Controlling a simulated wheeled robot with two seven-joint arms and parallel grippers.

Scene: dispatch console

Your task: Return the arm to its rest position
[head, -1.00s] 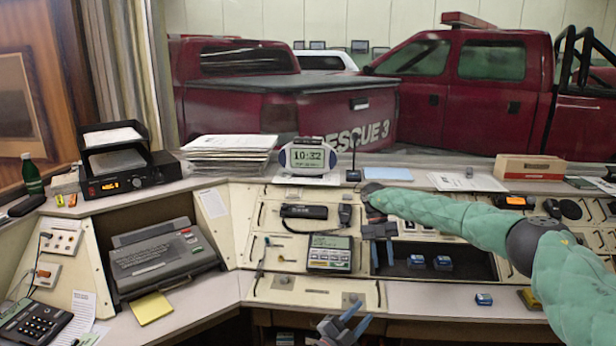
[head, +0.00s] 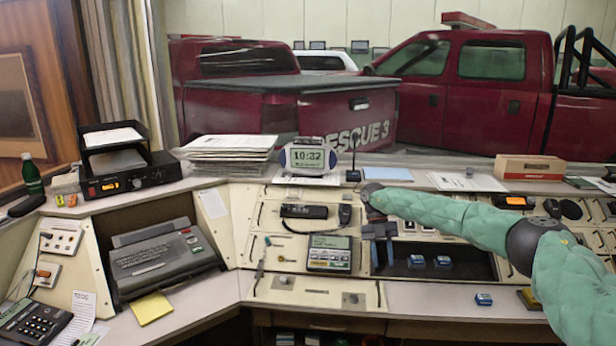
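My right arm comes in from the right in a green padded sleeve and reaches across the right side of the console. Its gripper (head: 381,257) points downward at the left edge of the dark recessed tray (head: 470,268). Its two fingers are apart with nothing seen between them. My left gripper is out of the picture.
Left of the gripper are a keypad unit (head: 330,253) and a black handset (head: 304,211) with a cord. A clock (head: 308,157) and paper stack (head: 229,150) stand behind. A grey machine (head: 163,262) and yellow notes (head: 152,308) are at left. The front counter is mostly clear.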

